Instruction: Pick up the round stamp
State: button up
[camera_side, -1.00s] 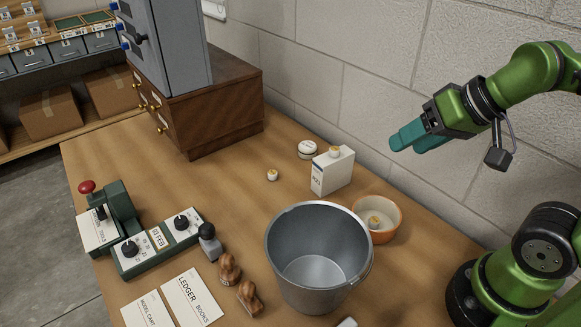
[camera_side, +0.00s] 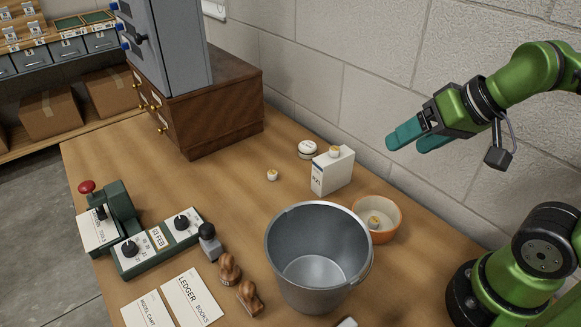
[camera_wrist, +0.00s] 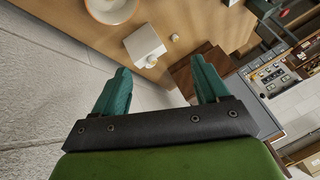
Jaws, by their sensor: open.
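Two wooden-handled stamps stand on the table in the side view, one (camera_side: 229,270) behind and left of the other (camera_side: 249,299). The rear one looks rounder at its base, but I cannot tell for sure which is the round stamp. A grey stamp with a dark handle (camera_side: 209,246) stands just behind them. My gripper (camera_side: 405,144), with teal fingers, is open and empty. It is in the air near the wall at the right, far from the stamps. In the wrist view my gripper (camera_wrist: 160,75) also shows spread fingers with nothing between them; no stamp is recognisable there.
A metal bucket (camera_side: 317,296) stands between my gripper's side and the stamps. An orange-rimmed bowl (camera_side: 393,228) and a white box (camera_side: 333,174) are behind it. A green date device (camera_side: 157,246) and cards (camera_side: 192,299) lie left. The table's middle is mostly clear.

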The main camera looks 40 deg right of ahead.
jog(key=shift+a, duration=0.1)
jog(key=n+g+h, duration=0.2)
jog(key=n+g, duration=0.5)
jog(key=n, duration=2.4)
send_over(228, 268)
jog(key=w, duration=0.1)
notch_tip(228, 268, down, 8)
jog(key=f, duration=1.6)
jog(key=shift+w+d+f, duration=0.1)
jog(key=shift+w+d, duration=0.1)
jog(key=shift+d, duration=0.05)
jog(key=c, duration=1.2)
jog(key=shift+o, duration=0.2)
